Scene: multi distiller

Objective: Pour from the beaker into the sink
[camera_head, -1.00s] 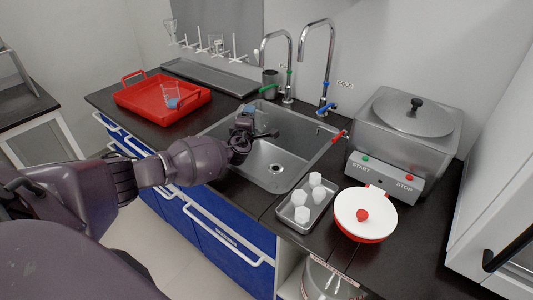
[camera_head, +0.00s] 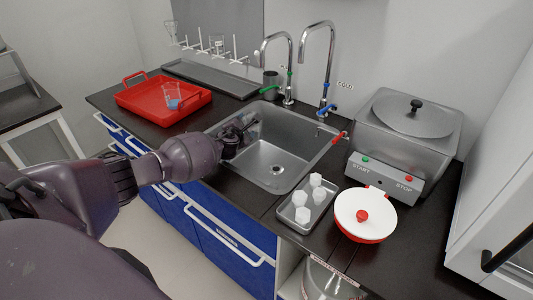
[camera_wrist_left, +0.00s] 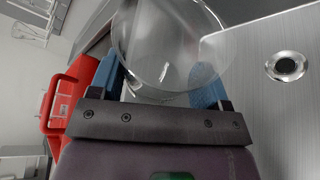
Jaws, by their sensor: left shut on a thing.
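My left gripper (camera_head: 246,126) is over the left part of the steel sink (camera_head: 300,150), tilted. In the left wrist view its blue finger pads (camera_wrist_left: 155,85) are shut on a clear glass beaker (camera_wrist_left: 168,45), whose round rim shows. The sink drain (camera_wrist_left: 286,67) appears to the right of the beaker in that view. In the head view the held beaker is mostly hidden by the gripper. I cannot tell whether it holds liquid. My right gripper is not in view.
A red tray (camera_head: 128,102) at the left holds another glass beaker (camera_head: 172,95). Two taps (camera_head: 330,60) stand behind the sink. To the right are a small tray with white cubes (camera_head: 302,199), a white-lidded red dish (camera_head: 365,213) and a steel bath (camera_head: 405,130).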

